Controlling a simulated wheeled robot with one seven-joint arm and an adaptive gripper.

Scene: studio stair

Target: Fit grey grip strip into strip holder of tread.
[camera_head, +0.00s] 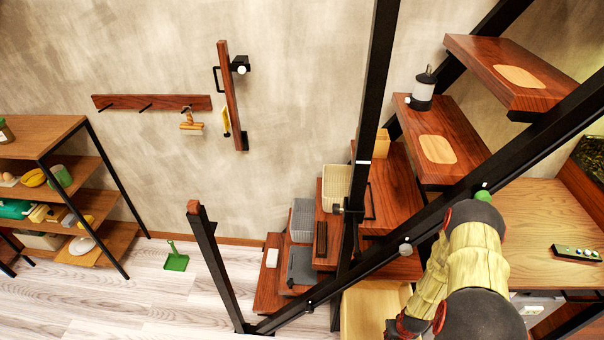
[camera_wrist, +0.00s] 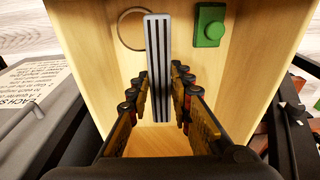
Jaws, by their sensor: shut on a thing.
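The grey grip strip (camera_wrist: 158,60), pale with dark lengthwise grooves, stands upright between the fingers of my gripper (camera_wrist: 159,88) in the wrist view. My gripper is shut on it. The strip is in front of a light wooden box (camera_wrist: 100,50), and I cannot tell whether it touches the box. In the head view the strip and the fingertips are hidden, and my arm comes in at the lower right. A long dark piece (camera_head: 321,239) lies on one of the lower wooden treads (camera_head: 327,262); I cannot tell whether it is the strip holder.
The box shows in the wrist view with a round ring and a green block (camera_wrist: 209,25). A dark panel with printed text (camera_wrist: 40,100) is at the left. Black stair rails (camera_head: 362,150) cross near my arm. A grey basket (camera_head: 303,219) and a cream basket (camera_head: 336,187) are on treads.

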